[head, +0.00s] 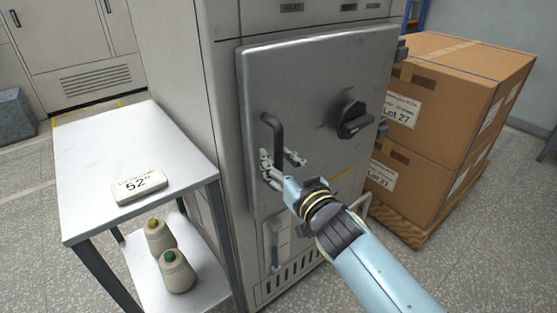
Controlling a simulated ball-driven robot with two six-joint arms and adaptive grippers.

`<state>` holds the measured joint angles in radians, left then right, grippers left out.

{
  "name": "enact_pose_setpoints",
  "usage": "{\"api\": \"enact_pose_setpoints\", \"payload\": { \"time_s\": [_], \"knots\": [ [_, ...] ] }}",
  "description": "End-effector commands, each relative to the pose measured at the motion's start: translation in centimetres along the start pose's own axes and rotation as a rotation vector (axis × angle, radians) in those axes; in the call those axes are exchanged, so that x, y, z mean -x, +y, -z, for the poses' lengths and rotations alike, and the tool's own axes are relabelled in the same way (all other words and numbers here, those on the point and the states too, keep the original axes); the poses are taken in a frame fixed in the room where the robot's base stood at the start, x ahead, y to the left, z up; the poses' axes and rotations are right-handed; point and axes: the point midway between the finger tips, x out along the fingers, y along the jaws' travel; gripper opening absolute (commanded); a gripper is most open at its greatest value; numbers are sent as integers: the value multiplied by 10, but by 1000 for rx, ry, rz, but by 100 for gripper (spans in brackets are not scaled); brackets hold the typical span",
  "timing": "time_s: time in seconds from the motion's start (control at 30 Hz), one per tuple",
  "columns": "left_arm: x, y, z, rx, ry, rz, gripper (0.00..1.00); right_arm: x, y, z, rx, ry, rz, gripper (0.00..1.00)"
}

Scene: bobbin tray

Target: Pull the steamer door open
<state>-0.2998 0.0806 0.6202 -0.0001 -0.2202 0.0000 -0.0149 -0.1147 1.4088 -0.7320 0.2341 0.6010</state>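The steamer door (315,85) is a grey metal panel on the front of a tall cabinet, with hinges on its right side. It looks shut against the cabinet. A dark bar handle (274,127) stands upright near its left edge, and a black rotary knob (354,120) sits to the right. My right gripper (281,159) is at the handle's lower end, its fingers spread apart on either side of the bar. The handle's lowest part is hidden by the gripper, and contact is unclear. My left gripper is not in view.
Stacked cardboard boxes (450,100) on a wooden pallet (403,228) stand close at the hinge side. Floor in front is partly clear.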

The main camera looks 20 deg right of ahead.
Motion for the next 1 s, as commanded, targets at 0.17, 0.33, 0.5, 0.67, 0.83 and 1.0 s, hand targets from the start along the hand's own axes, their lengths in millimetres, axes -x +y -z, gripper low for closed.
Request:
{"api": "enact_pose_setpoints", "payload": {
  "time_s": [0.17, 0.33, 0.5, 0.67, 0.83, 1.0],
  "knots": [
    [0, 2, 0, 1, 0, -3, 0, 0, 0, 0, 0, 0, 0, 9],
    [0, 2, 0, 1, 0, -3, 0, 0, 0, 0, 0, 0, 0, 0],
    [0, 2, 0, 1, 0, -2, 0, 0, 0, 0, 0, 0, 0, 0],
    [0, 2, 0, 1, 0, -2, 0, 0, 0, 0, 0, 0, 0, 0],
    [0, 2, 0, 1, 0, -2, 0, 1, 0, -1, -1, -1, 1, 0],
    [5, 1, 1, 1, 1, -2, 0, 7, 2, 0, 1, -3, 13, 0]
  ]
}}
